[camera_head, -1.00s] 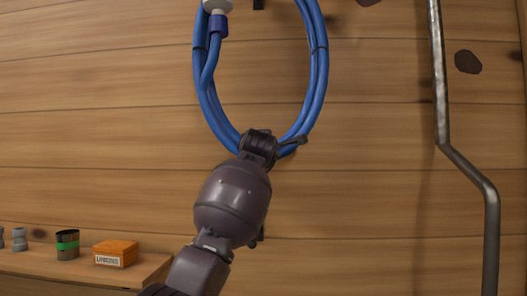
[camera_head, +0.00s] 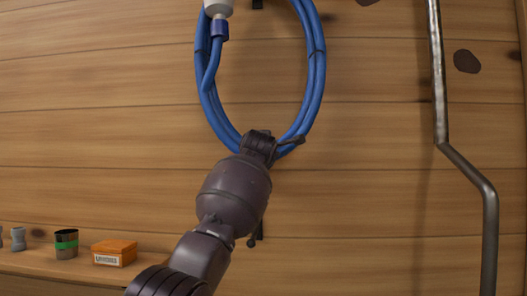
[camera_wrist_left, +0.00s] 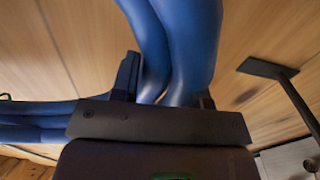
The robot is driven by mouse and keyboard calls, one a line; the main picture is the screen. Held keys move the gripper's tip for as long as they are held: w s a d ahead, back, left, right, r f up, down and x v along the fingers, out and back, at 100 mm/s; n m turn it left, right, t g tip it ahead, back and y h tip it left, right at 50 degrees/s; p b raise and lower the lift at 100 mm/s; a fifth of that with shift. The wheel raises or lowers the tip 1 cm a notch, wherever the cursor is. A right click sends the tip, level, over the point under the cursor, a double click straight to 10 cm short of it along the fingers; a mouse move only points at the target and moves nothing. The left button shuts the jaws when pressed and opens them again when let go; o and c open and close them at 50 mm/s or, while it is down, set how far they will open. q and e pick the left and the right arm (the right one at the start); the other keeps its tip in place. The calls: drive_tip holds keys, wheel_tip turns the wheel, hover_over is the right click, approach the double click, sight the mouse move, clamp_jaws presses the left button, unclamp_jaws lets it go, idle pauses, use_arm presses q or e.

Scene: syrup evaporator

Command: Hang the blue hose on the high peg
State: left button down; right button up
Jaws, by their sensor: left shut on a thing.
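The blue hose (camera_head: 317,75) hangs as a long coil in front of the plank wall in the head view, its top cut off by the frame. A white end fitting (camera_head: 217,8) with a blue collar is at its upper left. My left gripper (camera_head: 272,146) is shut on the bottom of the coil. In the left wrist view the blue hose (camera_wrist_left: 185,45) passes between the fingers. A dark peg part (camera_head: 258,4) shows inside the loop at the top edge; whether the hose rests on it is hidden. A lower dark peg (camera_head: 257,236) is partly behind my arm.
A metal pipe (camera_head: 440,90) with a bend runs down the right side. A wooden shelf (camera_head: 60,277) at the lower left holds an orange box (camera_head: 114,252), a dark cup with a green band (camera_head: 66,243) and grey fittings (camera_head: 18,238).

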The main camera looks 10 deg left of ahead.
idle(0.3)
use_arm(q)
drive_tip(key=shift+w+f, duration=0.25)
drive_tip(key=shift+f, duration=0.35)
drive_tip(key=shift+w+f, duration=0.25)
drive_tip(key=shift+f, duration=0.35)
drive_tip(key=c, duration=0.5)
unclamp_jaws()
drive_tip(key=shift+s, duration=0.1)
drive_tip(key=shift+c, duration=0.2)
drive_tip(key=shift+o, duration=0.3)
drive_tip(key=shift+f, duration=0.25)
drive_tip(key=shift+o, duration=1)
drive_tip(key=shift+r, duration=0.1)
